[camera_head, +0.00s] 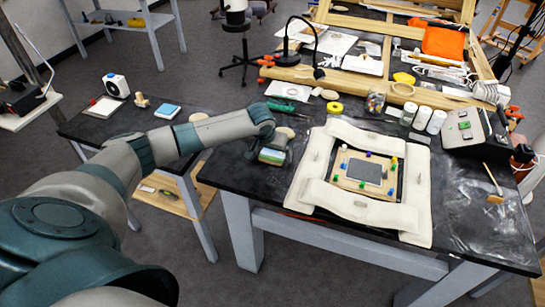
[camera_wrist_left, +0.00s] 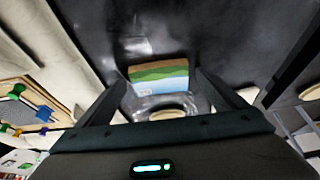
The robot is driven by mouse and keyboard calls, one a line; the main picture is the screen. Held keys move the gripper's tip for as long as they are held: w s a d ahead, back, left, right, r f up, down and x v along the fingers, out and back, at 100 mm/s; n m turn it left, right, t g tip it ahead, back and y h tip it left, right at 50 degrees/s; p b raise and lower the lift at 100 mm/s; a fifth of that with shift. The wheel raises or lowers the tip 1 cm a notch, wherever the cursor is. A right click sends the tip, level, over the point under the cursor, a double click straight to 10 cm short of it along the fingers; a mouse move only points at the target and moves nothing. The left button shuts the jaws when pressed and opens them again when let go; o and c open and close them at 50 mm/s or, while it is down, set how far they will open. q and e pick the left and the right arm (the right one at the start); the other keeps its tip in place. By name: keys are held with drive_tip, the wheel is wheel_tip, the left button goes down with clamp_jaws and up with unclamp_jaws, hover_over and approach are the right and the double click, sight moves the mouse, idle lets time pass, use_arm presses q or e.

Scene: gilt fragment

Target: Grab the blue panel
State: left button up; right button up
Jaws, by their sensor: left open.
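A small painted panel (camera_head: 271,156) with blue, green and brown bands lies on the black table, left of the white padded frame. My left gripper (camera_head: 273,146) is over it, pointing down. In the left wrist view the panel (camera_wrist_left: 158,77) lies between and beyond the two spread fingers of my left gripper (camera_wrist_left: 158,88), and the gripper is open and empty. Whether the fingers reach down to the panel's level I cannot tell. A flat light-blue block (camera_head: 167,111) lies on the left side table. My right gripper is not in view.
The white padded frame (camera_head: 415,222) holds a board with a dark square and coloured pins, close right of my gripper. A clear round dish (camera_wrist_left: 165,106) shows near the panel. Jars, a yellow tape ring (camera_head: 334,107) and tools crowd the table's back.

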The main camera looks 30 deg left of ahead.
sight(272, 157)
use_arm(q)
drive_tip(key=c, duration=1.1)
drive_tip(key=shift+c, duration=0.2)
drive_tip(key=shift+r, duration=0.15)
drive_tip(key=shift+r+b, duration=0.45)
drive_tip(key=shift+r, duration=0.1)
wheel_tip(272, 157, up, 2)
drive_tip(key=shift+r+b, duration=0.25)
drive_tip(key=shift+b, duration=0.4)
drive_tip(key=w+d+r+b, duration=0.4)
drive_tip(key=d+r, duration=0.3)
drive_tip(key=d, duration=0.3)
drive_tip(key=shift+w+d, duration=0.15)
drive_tip(key=shift+w, duration=0.6)
